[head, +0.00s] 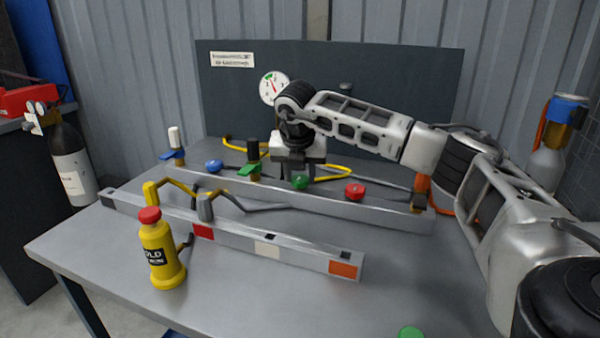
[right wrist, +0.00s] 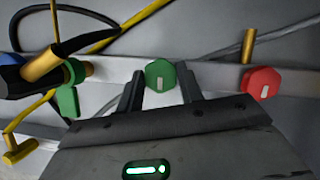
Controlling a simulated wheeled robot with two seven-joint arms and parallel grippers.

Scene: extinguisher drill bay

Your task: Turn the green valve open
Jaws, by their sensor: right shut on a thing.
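The green valve knob (head: 300,182) is on the front face of the rear grey rail, between a blue knob (head: 214,166) and a red knob (head: 355,190). In the right wrist view the green knob (right wrist: 160,76) is between my two fingers, its white mark roughly upright. My right gripper (right wrist: 162,88) is shut on it. In the head view my right gripper (head: 298,167) comes down from above, hiding part of the rail behind it. My left gripper is not in view.
A green lever (head: 248,169) on a brass stub is left of the gripper. A front rail (head: 310,256) with coloured patches and a yellow bottle (head: 160,255) stand nearer. A dark panel with a gauge (head: 274,87) rises behind. The bench front is mostly clear.

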